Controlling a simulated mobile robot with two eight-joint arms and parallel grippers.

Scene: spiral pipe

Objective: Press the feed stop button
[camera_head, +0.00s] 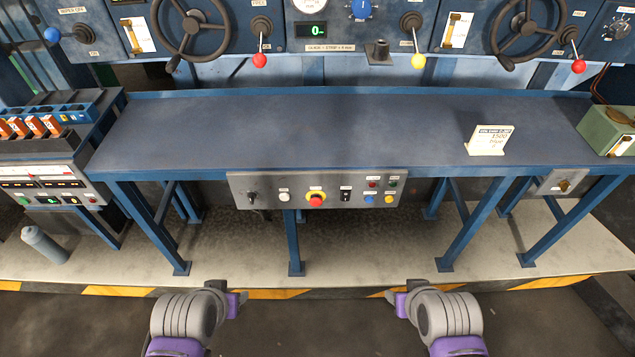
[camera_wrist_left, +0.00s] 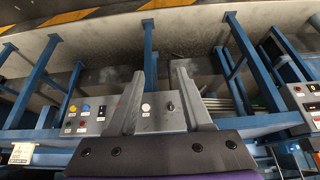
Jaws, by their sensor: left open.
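The grey control panel (camera_head: 330,189) hangs on the front of the blue table. My left gripper (camera_head: 240,301) is open, low in front of the panel. In the left wrist view, the white button (camera_wrist_left: 146,107) shows between its fingers (camera_wrist_left: 155,95). My right gripper (camera_head: 391,299) is low at the right.
The blue tabletop (camera_head: 300,130) bears a small cream sign (camera_head: 488,140) and a green box (camera_head: 610,130) at the right. Handwheels and levers line the machine behind. A console (camera_head: 45,180) and a grey cylinder (camera_head: 42,243) stand at the left. The space before the panel is clear.

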